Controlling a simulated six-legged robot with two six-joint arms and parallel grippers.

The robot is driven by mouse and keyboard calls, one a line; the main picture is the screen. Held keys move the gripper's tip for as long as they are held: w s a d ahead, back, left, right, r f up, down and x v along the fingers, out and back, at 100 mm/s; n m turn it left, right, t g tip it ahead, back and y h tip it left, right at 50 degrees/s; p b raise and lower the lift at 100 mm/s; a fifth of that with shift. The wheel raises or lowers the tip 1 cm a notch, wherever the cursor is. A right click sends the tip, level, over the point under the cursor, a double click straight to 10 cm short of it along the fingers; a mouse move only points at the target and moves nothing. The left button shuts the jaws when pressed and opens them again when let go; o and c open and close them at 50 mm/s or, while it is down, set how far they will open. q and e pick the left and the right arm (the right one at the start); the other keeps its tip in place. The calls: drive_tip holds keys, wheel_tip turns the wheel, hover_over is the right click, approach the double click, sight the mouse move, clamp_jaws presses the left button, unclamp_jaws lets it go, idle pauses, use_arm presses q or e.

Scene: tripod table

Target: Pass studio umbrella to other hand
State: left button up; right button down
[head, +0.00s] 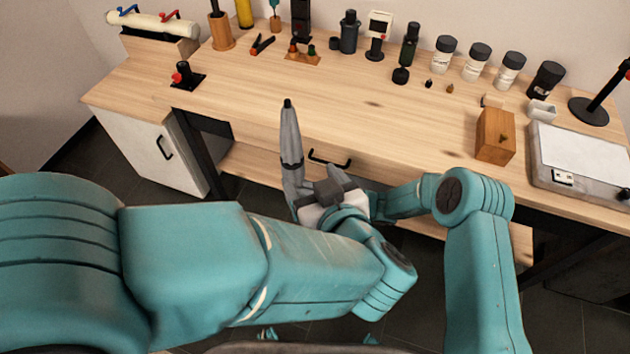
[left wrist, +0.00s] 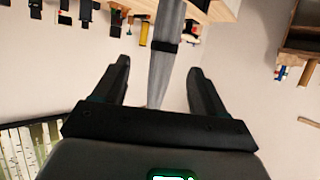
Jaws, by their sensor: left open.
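The studio umbrella (head: 290,140) is folded, grey, with a dark band and a dark tip. It stands nearly upright in front of the table edge, left of my left gripper (head: 326,192); its lower end is hidden. In the left wrist view, the grey umbrella (left wrist: 167,30) runs between the two spread fingers of my left gripper (left wrist: 160,68), with a gap on each side. My left gripper is open. My right arm comes in from the right, and its wrist reaches behind my left wrist. The right gripper's jaws are hidden there.
The wooden table (head: 400,130) has clear room in its middle. Jars (head: 476,62) and bottles line the back. A wooden block (head: 495,135) and a grey device (head: 580,160) are at the right. A black-based red-knobbed joystick (head: 184,76) is at the left.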

sight(293, 154)
use_arm(q)
drive_tip(key=x, duration=1.1)
drive_tip(key=shift+w+a+f, duration=0.1)
drive_tip(key=shift+w+f, duration=0.1)
drive_tip(key=shift+f, duration=0.05)
drive_tip(key=c, duration=1.1)
use_arm(e)
drive_tip(key=c, duration=1.1)
unclamp_jaws()
drive_tip(key=shift+c, duration=0.2)
